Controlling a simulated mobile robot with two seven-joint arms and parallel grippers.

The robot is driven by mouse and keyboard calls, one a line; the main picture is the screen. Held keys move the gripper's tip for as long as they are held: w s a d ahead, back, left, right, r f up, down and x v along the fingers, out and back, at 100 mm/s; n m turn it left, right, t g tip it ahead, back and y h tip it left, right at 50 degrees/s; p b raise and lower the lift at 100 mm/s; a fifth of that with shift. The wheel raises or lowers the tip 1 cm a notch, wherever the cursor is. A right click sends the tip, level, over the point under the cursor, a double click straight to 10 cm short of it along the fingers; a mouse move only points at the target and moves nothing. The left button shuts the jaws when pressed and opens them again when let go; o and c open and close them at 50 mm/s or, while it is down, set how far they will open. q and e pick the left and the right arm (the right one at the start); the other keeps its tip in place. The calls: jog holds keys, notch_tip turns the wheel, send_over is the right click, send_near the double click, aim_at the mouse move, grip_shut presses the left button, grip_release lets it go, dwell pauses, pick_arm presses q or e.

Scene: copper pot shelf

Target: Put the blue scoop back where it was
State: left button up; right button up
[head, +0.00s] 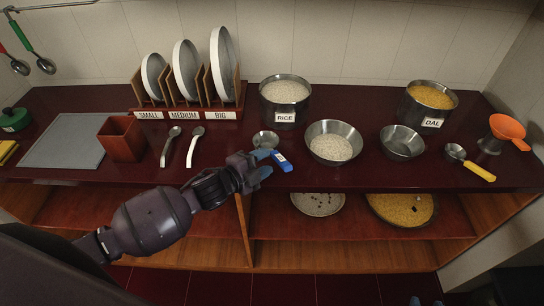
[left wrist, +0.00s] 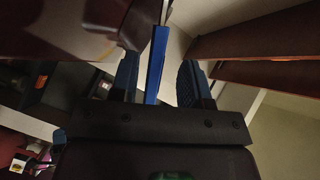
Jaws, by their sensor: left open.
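The blue scoop lies at the counter's front edge in the head view, its metal bowl (head: 265,139) toward the back and its blue handle (head: 284,162) pointing forward. My left gripper (head: 263,168) is just left of the handle in that view. In the left wrist view the blue handle (left wrist: 156,62) shows between the two spread fingers of my left gripper (left wrist: 158,85), with gaps on both sides. Two small bluish tips at the bottom edge of the head view may be my right gripper (head: 426,301); the rest is out of frame.
A rice pot (head: 285,102), a bowl of rice (head: 333,143), an empty bowl (head: 402,142) and a dal pot (head: 427,104) stand behind and right. Two spoons (head: 183,147) and a wooden box (head: 121,139) lie left. A lower shelf (head: 345,218) holds more containers.

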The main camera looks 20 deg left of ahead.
pick_arm(q)
jog(key=v, duration=0.8)
jog(key=s+a+f+n+g+y, duration=0.1)
jog(key=s+a+f+n+y, duration=0.2)
jog(key=s+f+n, duration=0.3)
jog(key=s+a+f+n+g+y, duration=0.1)
jog(key=s+a+f+n+y, duration=0.2)
jog(key=s+n, duration=0.6)
notch_tip(320, 180, down, 4)
jog(key=n+y, duration=0.2)
jog(key=n, duration=0.1)
jog(key=shift+r+n, duration=0.2)
jog(key=shift+n, duration=0.1)
pick_arm(e)
jog(key=shift+s+f, duration=0.4)
jog(key=shift+s, duration=0.15)
pick_arm(q)
jog(key=shift+a, duration=0.1)
pick_arm(e)
jog(key=shift+w+r, duration=0.1)
jog(key=shift+w+r, duration=0.35)
jog(key=shift+w, duration=0.1)
jog(key=shift+s+f, duration=0.1)
jog(key=shift+s, duration=0.05)
jog(key=shift+s+f, duration=0.35)
jog(key=shift+s, duration=0.05)
jog(key=shift+w+r, duration=0.1)
jog(key=shift+w, duration=0.05)
